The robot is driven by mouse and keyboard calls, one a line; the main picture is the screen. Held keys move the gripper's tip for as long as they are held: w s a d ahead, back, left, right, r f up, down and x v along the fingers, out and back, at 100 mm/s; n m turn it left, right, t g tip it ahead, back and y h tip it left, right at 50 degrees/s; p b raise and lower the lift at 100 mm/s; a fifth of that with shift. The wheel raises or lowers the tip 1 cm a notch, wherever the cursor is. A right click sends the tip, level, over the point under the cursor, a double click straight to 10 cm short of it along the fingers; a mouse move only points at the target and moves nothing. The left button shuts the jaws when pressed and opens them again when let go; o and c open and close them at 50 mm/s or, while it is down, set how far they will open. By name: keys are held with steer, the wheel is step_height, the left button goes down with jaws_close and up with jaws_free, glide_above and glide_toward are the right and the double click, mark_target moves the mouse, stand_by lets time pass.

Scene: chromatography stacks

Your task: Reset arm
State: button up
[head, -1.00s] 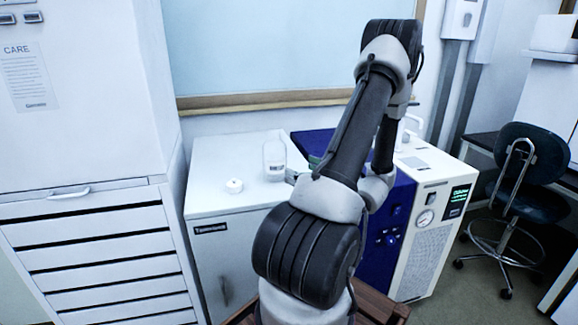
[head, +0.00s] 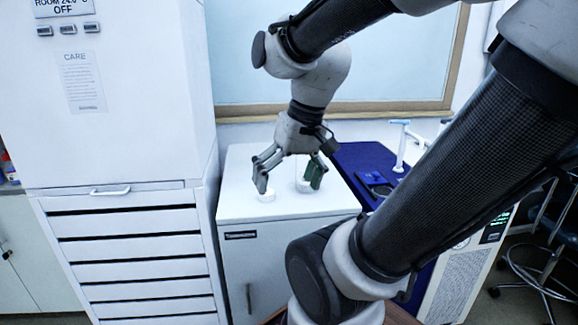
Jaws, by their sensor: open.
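My gripper (head: 290,179) hangs above the white cabinet top, pointing down, with its two fingers spread apart. Nothing shows clamped between them. A clear bottle (head: 304,184) stands on the cabinet behind or between the fingers; its upper part is mostly hidden by my gripper. A small white round cap (head: 266,196) lies on the cabinet top by the left fingertip. I cannot tell whether the fingertip touches it. My arm arches in from the right and covers much of the right side of the head view.
The white cabinet (head: 240,207) has free room at its front. A blue unit (head: 352,158) with a white tap-like fitting (head: 398,145) stands to its right. A tall white drawer cabinet (head: 128,219) stands left. A window (head: 400,75) is behind; a stool (head: 548,250) is far right.

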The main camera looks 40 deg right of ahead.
steer(key=r+n+t, duration=0.1)
steer(key=r+n+t+h, duration=0.1)
steer(key=r, duration=0.1)
steer(key=shift+w+d+n, duration=0.2)
steer(key=shift+d+n, duration=0.2)
